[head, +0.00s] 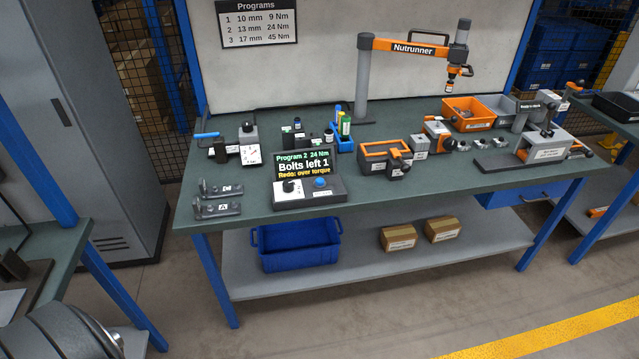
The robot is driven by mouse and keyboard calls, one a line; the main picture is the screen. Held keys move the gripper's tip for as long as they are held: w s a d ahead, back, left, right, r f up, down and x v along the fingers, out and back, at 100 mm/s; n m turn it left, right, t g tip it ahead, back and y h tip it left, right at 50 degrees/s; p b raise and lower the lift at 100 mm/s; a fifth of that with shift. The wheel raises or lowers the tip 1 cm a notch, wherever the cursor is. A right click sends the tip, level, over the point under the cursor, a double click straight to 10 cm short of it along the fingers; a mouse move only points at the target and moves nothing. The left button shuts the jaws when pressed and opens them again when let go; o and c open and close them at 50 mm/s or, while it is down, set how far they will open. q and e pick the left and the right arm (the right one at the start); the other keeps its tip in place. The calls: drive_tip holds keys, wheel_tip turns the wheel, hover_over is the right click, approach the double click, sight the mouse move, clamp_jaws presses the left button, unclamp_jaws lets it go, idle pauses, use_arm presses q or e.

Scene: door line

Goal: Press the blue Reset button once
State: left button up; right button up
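The blue button (320,183) sits on the sloped front of a dark control box (334,190), right of a black knob (289,186) on a white plate. The box stands near the front edge of the workbench (440,182). Its screen (305,164) reads "Program 2 24 Nm", "Bolts left 1" and "Redo: over torque". Any label at the button is too small to read. A rounded grey part of mine shows at the lower left, far from the button. Neither gripper can be made out in the head view.
Two grey brackets (217,208) lie left of the box. A blue bin (297,258) sits on the lower shelf. Floor in front of the bench is clear.

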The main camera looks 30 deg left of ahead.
use_arm(q)
clamp_jaws()
idle(1.4)
